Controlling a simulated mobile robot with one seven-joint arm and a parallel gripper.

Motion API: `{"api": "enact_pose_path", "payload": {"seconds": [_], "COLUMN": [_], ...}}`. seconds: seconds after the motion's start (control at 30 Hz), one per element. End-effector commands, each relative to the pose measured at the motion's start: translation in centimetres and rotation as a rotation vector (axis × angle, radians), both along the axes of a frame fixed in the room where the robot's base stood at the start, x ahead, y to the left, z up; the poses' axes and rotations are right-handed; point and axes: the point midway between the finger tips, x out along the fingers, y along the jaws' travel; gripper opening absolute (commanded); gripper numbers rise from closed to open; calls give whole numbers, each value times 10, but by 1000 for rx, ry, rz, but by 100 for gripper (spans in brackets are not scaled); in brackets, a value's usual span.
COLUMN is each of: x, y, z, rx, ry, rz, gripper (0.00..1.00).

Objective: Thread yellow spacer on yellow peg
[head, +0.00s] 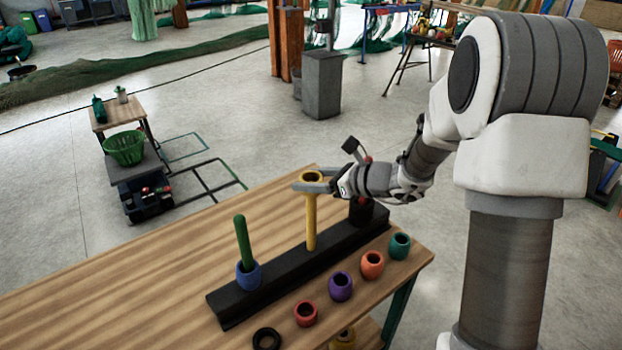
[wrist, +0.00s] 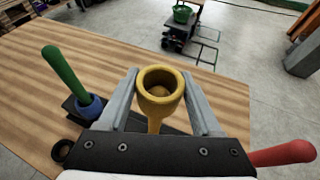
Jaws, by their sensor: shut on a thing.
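The yellow spacer (head: 311,177) is held upright between the fingers of my gripper (head: 313,186), at the top of the yellow peg (head: 311,225). The peg stands upright on the black base (head: 275,270). In the wrist view, the spacer (wrist: 161,75) is an open ring between both fingertips (wrist: 160,82). A yellow surface shows inside its hole, and the peg (wrist: 154,127) shows below it, roughly in line. I cannot tell whether the peg tip is inside the hole or just under it.
A green peg (head: 242,240) with a blue spacer (head: 249,275) at its foot stands left on the base. Red (head: 305,313), purple (head: 340,286), orange (head: 372,264) and teal (head: 400,245) spacers line the front. A red peg (wrist: 283,154) is close right. The table's left side is clear.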

Motion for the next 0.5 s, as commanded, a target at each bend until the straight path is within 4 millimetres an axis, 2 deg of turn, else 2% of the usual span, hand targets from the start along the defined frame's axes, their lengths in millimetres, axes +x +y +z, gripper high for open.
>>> {"api": "enact_pose_path", "payload": {"seconds": [0.37, 0.4, 0.5], "x": [0, 0, 0], "y": [0, 0, 0], "z": [-3, -3, -3], "rx": [0, 0, 0], "ry": [0, 0, 0], "rz": [0, 0, 0], "gripper": [11, 71, 89]}}
